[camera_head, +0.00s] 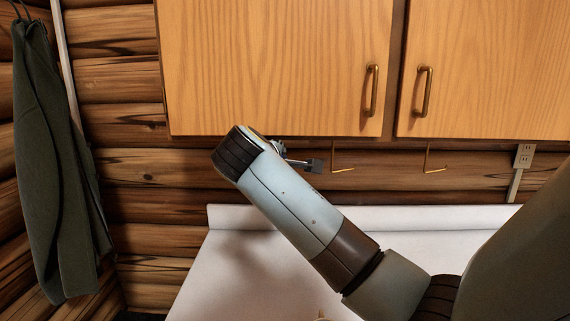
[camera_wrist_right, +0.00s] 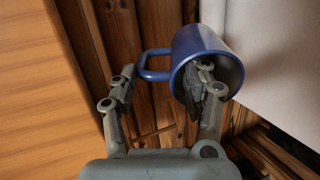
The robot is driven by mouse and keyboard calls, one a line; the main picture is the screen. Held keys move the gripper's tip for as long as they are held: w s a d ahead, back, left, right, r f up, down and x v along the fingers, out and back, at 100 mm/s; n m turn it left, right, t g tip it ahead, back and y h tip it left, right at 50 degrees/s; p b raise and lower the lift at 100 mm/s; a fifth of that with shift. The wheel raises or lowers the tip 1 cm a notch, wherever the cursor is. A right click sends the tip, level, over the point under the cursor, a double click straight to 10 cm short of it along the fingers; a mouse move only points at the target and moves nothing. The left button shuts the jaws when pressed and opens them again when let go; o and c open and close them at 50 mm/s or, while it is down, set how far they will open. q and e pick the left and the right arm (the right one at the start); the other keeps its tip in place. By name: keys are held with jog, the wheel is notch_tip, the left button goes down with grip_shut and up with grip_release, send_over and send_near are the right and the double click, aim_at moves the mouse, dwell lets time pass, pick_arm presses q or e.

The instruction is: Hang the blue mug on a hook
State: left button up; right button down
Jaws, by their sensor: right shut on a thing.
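The blue mug (camera_wrist_right: 200,52) shows in the right wrist view, tilted, with its mouth toward the lower right and its handle (camera_wrist_right: 152,66) to the left. My right gripper (camera_wrist_right: 160,88) is shut on the mug; one finger overlaps the mouth and the other is on the handle side. Exact contact is hard to see. In the head view my right gripper (camera_head: 303,162) is mostly hidden behind my forearm, and I cannot make out the mug there. Two brass hooks hang below the wall cabinet: a left hook (camera_head: 335,158), just right of the gripper, and a right hook (camera_head: 429,160). My left gripper is not in view.
Wooden cabinet doors (camera_head: 275,65) stand above the hooks. A white counter (camera_head: 235,275) with a raised back edge lies below. A dark green garment (camera_head: 50,165) hangs at the left. An outlet (camera_head: 524,156) is on the log wall at the right.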

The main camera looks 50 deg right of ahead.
jog(key=shift+w+a, duration=0.4)
jog(key=shift+w, duration=0.1)
jog(key=shift+w+a+f+b, duration=0.2)
jog(key=shift+w+a+b, duration=0.2)
jog(key=shift+b, duration=0.15)
jog(key=w+a+f+b, duration=0.1)
jog(key=w+a+b, duration=0.2)
jog(key=w+a, duration=0.1)
jog(key=shift+w+f+b, duration=0.2)
jog(key=shift+w+b, duration=0.15)
jog(key=shift+f, duration=0.4)
jog(key=c, duration=0.5)
grip_release()
jog(key=shift+f, duration=0.1)
